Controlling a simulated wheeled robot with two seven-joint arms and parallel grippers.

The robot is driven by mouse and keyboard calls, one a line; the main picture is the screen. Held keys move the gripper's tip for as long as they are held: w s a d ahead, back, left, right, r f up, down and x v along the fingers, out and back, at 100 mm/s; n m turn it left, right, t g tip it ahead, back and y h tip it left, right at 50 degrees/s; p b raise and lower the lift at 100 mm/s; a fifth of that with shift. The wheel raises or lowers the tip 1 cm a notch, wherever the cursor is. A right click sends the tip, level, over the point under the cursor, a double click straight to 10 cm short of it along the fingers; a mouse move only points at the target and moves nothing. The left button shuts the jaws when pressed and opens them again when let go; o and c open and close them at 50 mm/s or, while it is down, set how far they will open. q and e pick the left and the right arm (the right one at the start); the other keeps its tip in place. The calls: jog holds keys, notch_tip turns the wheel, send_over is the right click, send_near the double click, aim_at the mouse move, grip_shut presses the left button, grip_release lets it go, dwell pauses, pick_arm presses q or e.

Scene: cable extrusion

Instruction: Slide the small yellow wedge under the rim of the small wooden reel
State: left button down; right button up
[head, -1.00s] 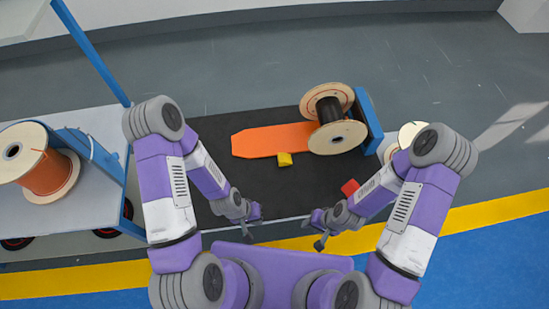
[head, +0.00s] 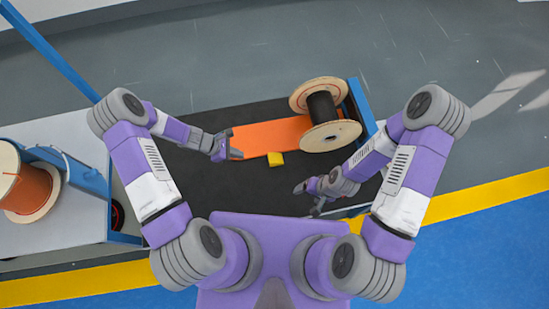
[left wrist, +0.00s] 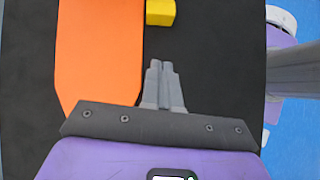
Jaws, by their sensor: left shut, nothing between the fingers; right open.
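The small yellow wedge (head: 276,159) lies on the black mat (head: 262,186), just below the lower edge of the orange board. It also shows at the top of the left wrist view (left wrist: 160,12). The small wooden reel (head: 336,134), with pale flanges and a dark core, stands to the right of the wedge, apart from it. My left gripper (head: 238,154) is shut and empty, to the left of the wedge near the board's end; in the left wrist view (left wrist: 160,64) its fingers point toward the wedge. My right gripper (head: 306,198) is open, below and right of the wedge.
The orange board (head: 272,137) runs from near my left gripper to the reel. A blue bracket (head: 361,106) stands right of the reel. A larger reel with orange cable (head: 28,190) sits on the cart at left. The mat below the wedge is clear.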

pick_arm(q)
jog(key=b+x, duration=0.2)
jog(key=x, duration=0.2)
jog(key=b+x, duration=0.3)
jog(key=x, duration=0.1)
jog(key=b+x, duration=0.3)
jog(key=x, duration=0.1)
jog(key=shift+w+r, duration=0.2)
jog(key=shift+w, duration=0.1)
pick_arm(e)
notch_tip(320, 180, down, 8)
jog(key=shift+f, duration=0.1)
pick_arm(q)
jog(key=shift+w+d+b, duration=0.3)
jog(key=shift+d, duration=1.2)
jog(key=shift+w+d+b, duration=0.3)
jog(key=shift+d+b, duration=0.05)
jog(key=shift+d, duration=1.15)
jog(key=shift+w+d+b, duration=0.3)
jog(key=shift+d, duration=1.2)
pick_arm(e)
jog(key=shift+f, duration=0.85)
pick_arm(q)
jog(key=shift+w+d, duration=0.15)
jog(key=shift+d, duration=0.6)
jog(key=shift+w+d, duration=0.15)
jog(key=shift+d, duration=0.55)
pick_arm(e)
jog(key=shift+f, duration=0.2)
